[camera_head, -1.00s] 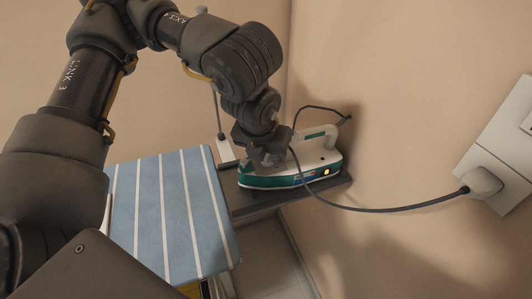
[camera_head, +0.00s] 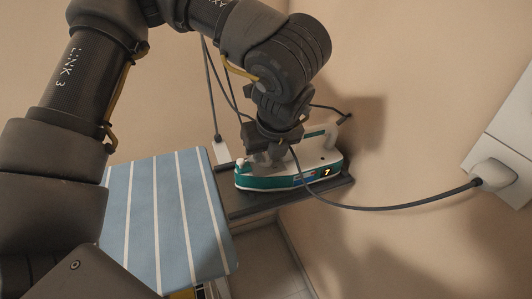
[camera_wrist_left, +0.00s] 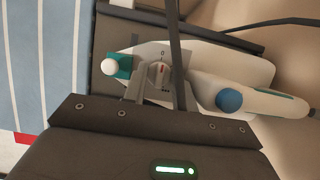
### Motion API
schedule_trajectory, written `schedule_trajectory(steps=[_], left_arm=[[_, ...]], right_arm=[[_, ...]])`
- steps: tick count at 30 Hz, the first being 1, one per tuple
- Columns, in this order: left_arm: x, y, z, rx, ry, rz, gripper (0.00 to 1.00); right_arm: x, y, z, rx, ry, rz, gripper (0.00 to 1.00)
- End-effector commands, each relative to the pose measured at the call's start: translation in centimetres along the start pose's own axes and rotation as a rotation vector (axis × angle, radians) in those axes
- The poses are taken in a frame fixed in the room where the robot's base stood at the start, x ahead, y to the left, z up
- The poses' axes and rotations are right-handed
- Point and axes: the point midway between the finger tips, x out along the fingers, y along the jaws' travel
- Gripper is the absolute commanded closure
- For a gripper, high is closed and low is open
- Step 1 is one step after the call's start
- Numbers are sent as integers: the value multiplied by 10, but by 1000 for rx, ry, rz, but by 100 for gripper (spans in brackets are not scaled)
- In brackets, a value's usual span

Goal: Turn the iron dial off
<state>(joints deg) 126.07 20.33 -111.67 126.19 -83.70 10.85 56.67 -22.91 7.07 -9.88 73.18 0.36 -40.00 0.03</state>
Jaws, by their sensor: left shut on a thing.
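The iron (camera_head: 315,160), white with a teal base, sits on a dark shelf at the end of the ironing board. It also shows in the left wrist view (camera_wrist_left: 240,68). My left gripper (camera_head: 272,155) reaches down onto its top from above. In the left wrist view its fingers (camera_wrist_left: 157,82) are shut on the small grey dial (camera_wrist_left: 160,72), which has a red mark and lettering around it. The dial is hidden by the gripper in the head view. A small dark panel (camera_head: 327,172) with a yellowish mark is on the iron's side. My right gripper is not in view.
A dark cord (camera_head: 400,207) runs from beside the iron to a white plug (camera_head: 494,174) at the wall on the right. The blue striped ironing board (camera_head: 170,220) lies left of the iron. Walls stand close behind and right of it. The dark shelf (camera_head: 250,205) is narrow.

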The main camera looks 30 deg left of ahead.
Motion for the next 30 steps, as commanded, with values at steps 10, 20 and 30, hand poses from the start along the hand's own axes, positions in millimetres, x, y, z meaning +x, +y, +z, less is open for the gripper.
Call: schedule_trajectory(steps=[10,20,30], left_arm=[[1,0,-1,-21,4,11,95],[1,0,-1,-20,4,10,64],[-9,-1,0,-20,0,7,64]], right_arm=[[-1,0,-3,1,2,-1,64],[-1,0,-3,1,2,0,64],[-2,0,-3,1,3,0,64]])
